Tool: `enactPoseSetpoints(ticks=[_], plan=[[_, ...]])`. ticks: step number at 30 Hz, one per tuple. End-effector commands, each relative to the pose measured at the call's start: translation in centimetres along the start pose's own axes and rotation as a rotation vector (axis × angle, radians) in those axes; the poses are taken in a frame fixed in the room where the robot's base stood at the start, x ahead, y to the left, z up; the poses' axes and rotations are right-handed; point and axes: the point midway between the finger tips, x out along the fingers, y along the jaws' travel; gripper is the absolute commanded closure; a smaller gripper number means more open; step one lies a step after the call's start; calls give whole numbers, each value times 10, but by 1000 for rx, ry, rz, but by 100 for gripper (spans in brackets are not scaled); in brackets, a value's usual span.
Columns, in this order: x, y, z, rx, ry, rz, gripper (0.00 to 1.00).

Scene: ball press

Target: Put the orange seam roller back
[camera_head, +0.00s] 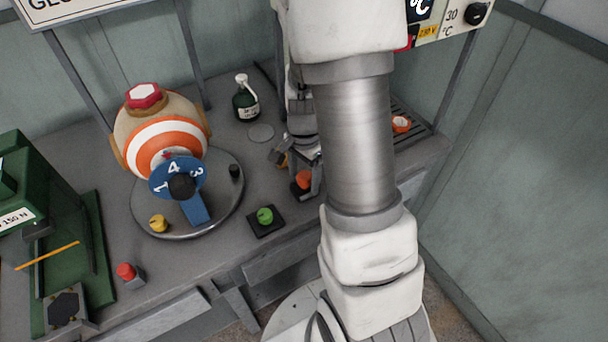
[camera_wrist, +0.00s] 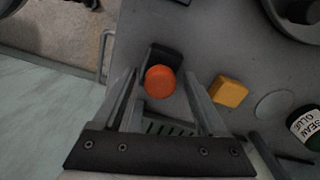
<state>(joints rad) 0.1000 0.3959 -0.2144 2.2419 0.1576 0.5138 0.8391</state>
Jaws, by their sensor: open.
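An orange round-topped piece (camera_head: 304,180), which I take to be the seam roller, stands on the bench below and beside my gripper (camera_head: 297,165). In the wrist view the orange top (camera_wrist: 160,82) shows between the two finger ends, with a black block (camera_wrist: 166,58) right behind it. My gripper (camera_wrist: 160,73) is open, and its fingers lie on either side of the orange top in the picture. I cannot tell how far above it they are. A second orange piece (camera_head: 401,124) with a pale top sits on the dark slotted rack (camera_head: 418,122) at right.
A yellow block (camera_wrist: 228,91), grey disc (camera_head: 261,132) and glue bottle (camera_head: 246,98) stand nearby. A green knob on a black base (camera_head: 265,216) is in front. The turntable (camera_head: 222,205) with a striped ball (camera_head: 165,135) and the green press (camera_head: 60,250) are left.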

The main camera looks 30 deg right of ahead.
Motion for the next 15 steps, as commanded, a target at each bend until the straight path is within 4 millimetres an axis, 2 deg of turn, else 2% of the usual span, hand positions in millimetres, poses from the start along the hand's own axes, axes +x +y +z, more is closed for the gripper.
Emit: enactPoseSetpoints(ticks=[5,15], plan=[[-12,-1,0,0,2,-3,25],[-84,-2,0,-2,3,-6,25]])
